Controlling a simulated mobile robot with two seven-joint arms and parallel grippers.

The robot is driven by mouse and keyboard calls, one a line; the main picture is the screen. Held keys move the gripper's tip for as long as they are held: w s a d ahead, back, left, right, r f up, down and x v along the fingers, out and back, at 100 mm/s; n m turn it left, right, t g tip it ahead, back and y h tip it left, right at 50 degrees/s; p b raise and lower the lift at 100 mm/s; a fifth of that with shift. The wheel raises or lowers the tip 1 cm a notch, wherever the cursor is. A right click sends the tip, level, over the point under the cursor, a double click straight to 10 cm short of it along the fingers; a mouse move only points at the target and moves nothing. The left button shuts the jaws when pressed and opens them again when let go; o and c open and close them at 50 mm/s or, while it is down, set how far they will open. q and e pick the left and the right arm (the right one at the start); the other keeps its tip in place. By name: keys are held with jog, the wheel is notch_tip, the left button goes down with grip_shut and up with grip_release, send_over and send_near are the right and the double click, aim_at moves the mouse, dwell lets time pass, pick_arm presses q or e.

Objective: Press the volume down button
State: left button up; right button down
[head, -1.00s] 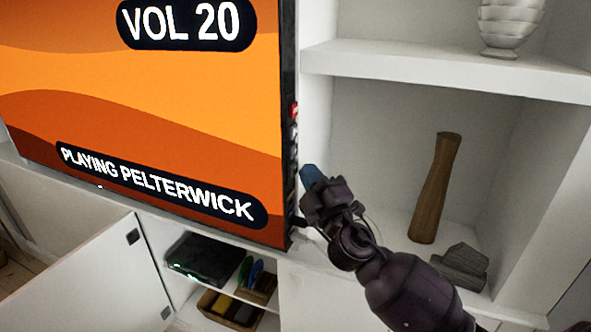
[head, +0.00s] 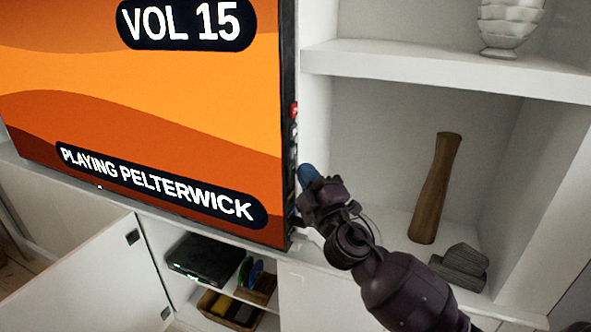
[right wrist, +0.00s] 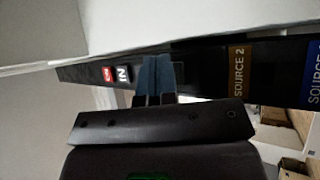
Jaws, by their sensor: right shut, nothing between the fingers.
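The TV (head: 150,120) stands at the left of the head view and its screen reads "VOL 15". Its button strip (head: 293,130) runs down its right side edge. In the right wrist view the strip shows a red button (right wrist: 108,75), a white button marked "IN" (right wrist: 124,74) and a brown "SOURCE 2" label (right wrist: 238,70). My right gripper (head: 306,174) is shut and empty, its blue fingertips at the strip between "IN" and "SOURCE 2" (right wrist: 153,75). They cover that part of the strip, so no volume down button is readable. Contact cannot be told for sure. My left gripper is not in view.
A white shelf unit right of the TV holds a wooden vase (head: 436,188), a grey stone-like block (head: 460,266) and a white ribbed bowl (head: 510,25). Below, an open cabinet door (head: 95,285) and a black box (head: 205,258) show. Free air lies between gripper and vase.

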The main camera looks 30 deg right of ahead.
jog(key=shift+s+d, duration=0.1)
jog(key=shift+s, duration=0.05)
jog(key=shift+s+d, duration=0.4)
jog(key=shift+s, duration=0.1)
jog(key=shift+s, duration=0.1)
jog(key=shift+s+d+b, duration=0.35)
jog(key=shift+s+d, duration=1.2)
jog(key=shift+s, duration=0.3)
jog(key=shift+f, duration=0.1)
dwell(4.8)
